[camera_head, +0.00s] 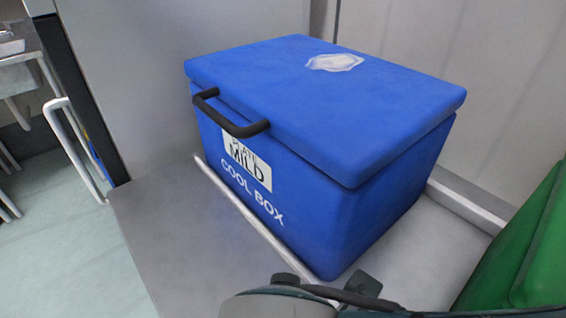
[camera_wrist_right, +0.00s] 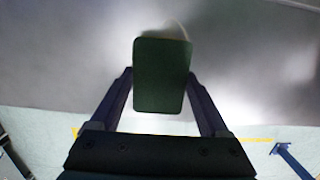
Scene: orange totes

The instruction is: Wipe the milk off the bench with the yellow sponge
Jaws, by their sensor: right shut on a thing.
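My right gripper (camera_wrist_right: 160,76) shows in the right wrist view, its two dark fingers closed on either side of a sponge-sized block (camera_wrist_right: 162,95). The block's visible face is dark green; no yellow shows, so its other faces are hidden. The grey bench (camera_wrist_right: 70,65) lies beyond the block. A whitish patch (camera_wrist_right: 177,29) with a pale rim shows just past the block's top edge; it may be milk, but the block partly covers it. I cannot tell whether the block touches the bench. My left gripper is in neither view.
A blue cool box (camera_head: 330,110) with a black handle stands on the grey bench (camera_head: 190,240) in the head view. A green box (camera_head: 525,255) is at the lower right. Bare bench lies in front of the cool box, with floor beyond its left edge.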

